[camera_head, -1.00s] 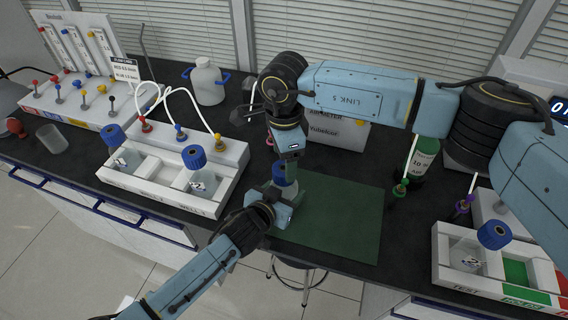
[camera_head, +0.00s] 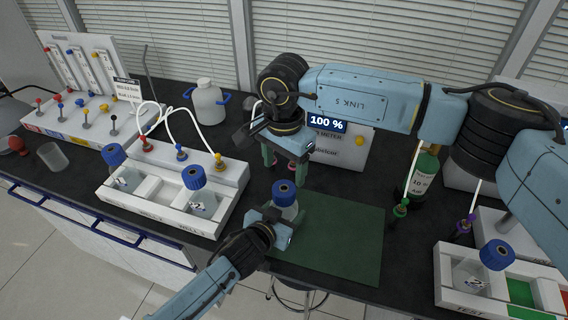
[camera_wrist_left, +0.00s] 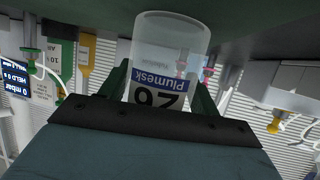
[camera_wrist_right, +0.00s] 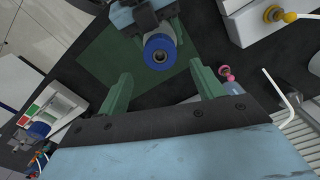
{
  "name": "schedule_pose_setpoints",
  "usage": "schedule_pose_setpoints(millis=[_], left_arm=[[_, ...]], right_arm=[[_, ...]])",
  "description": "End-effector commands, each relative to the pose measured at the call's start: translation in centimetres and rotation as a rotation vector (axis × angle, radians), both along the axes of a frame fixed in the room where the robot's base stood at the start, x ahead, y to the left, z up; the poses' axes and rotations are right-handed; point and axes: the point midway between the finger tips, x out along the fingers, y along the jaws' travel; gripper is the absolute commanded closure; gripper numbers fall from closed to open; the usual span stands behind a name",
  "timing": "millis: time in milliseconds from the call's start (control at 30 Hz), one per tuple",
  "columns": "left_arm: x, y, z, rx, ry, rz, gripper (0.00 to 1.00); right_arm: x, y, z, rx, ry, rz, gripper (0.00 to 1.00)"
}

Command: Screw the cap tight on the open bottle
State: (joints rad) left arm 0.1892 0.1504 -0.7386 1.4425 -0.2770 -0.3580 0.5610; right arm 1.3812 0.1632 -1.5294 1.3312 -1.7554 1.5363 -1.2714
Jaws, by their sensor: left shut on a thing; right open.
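The bottle is clear with a blue cap (camera_head: 284,193) seated on top, upright near the left edge of the green mat (camera_head: 345,240). The left wrist view shows its clear body with a Plumesk label (camera_wrist_left: 158,88). My left gripper (camera_head: 280,220) is shut on the bottle's body from the front. My right gripper (camera_head: 286,166) is open and empty, above and behind the cap, with its fingers pointing down. In the right wrist view the cap (camera_wrist_right: 159,52) shows from above, with a dark centre, beyond the open fingertips (camera_wrist_right: 163,82).
A white rack (camera_head: 165,215) with two blue-capped bottles and tubes stands left. A labelled box (camera_head: 345,150) is behind the mat, with a 100 % readout (camera_head: 327,121) in front. A green bottle (camera_head: 424,175) and another rack (camera_head: 450,296) stand right. The mat is otherwise clear.

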Motion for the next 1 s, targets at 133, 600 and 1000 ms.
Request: schedule_pose_setpoints(millis=[133, 600, 1000], left_arm=[[0.0, 0.0, 0.0, 0.002, 0.000, 0.001, 1.00], [0.0, 0.0, 0.0, 0.001, 0.000, 0.000, 1.00], [0.0, 0.0, 0.0, 0.000, 0.001, 0.000, 1.00]], right_arm=[[0.0, 0.0, 0.0, 0.000, 0.000, -0.001, 0.33], [-0.1, 0.0, -4.5, 0.000, 0.004, -0.005, 0.33], [0.0, 0.0, -8.0, -0.001, 0.001, -0.005, 0.33]])
